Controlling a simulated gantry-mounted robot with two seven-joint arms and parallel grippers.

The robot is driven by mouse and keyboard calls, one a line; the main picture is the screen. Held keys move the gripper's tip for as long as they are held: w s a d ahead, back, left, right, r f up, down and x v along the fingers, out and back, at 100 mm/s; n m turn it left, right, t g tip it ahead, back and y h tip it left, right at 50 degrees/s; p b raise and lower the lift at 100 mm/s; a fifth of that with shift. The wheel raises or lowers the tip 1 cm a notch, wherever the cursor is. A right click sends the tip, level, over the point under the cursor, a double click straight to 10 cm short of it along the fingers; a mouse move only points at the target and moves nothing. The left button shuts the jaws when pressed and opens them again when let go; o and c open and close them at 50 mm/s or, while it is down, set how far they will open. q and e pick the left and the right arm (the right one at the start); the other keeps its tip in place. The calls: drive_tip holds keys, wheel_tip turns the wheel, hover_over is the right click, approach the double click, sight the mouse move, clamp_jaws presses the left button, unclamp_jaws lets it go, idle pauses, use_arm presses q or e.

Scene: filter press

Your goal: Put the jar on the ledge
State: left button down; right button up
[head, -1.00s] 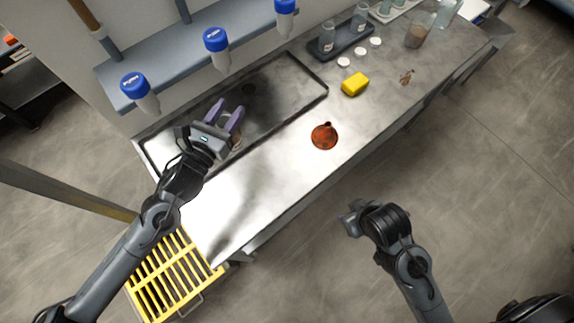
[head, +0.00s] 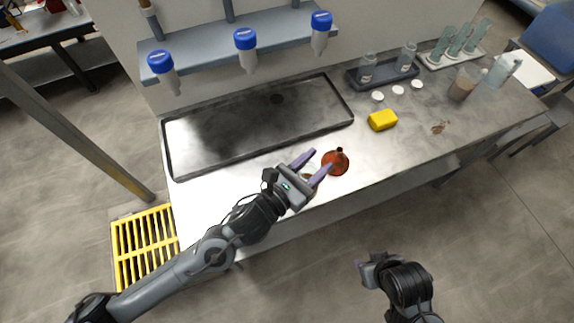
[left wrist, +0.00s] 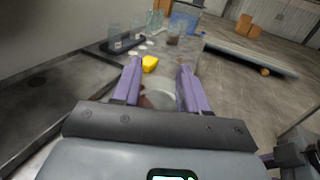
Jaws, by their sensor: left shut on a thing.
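My left gripper (head: 310,164) is over the front part of the steel bench, beside the orange-red funnel (head: 336,163). Its purple fingers are shut on a clear, glassy jar (head: 309,172), mostly hidden by the gripper. In the left wrist view the jar's round pale rim (left wrist: 160,98) shows between the fingers. A blue-grey ledge (head: 205,62) runs along the wall behind the bench, with blue-capped inverted bottles (head: 246,48) at its front. My right gripper (head: 368,272) is low, in front of the bench; its jaws cannot be made out.
A dark shallow tray (head: 165,150) lies under the ledge. A yellow sponge (head: 382,120) and white lids (head: 398,90) lie to the right. Glass jars stand in a black tray (head: 385,77); a beaker (head: 462,86) stands farther right. A yellow grate (head: 145,245) is on the floor at left.

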use_arm(q)
drive_tip(key=w+a+f, duration=0.5)
drive_tip(key=w+f, duration=0.2)
drive_tip(key=f, duration=0.2)
drive_tip(key=shift+a+f+b, duration=0.2)
drive_tip(key=shift+a+b, duration=0.1)
drive_tip(key=shift+a, duration=0.1)
drive_tip(key=shift+w, duration=0.1)
drive_tip(key=shift+f, duration=0.2)
drive_tip(key=c, duration=0.6)
unclamp_jaws()
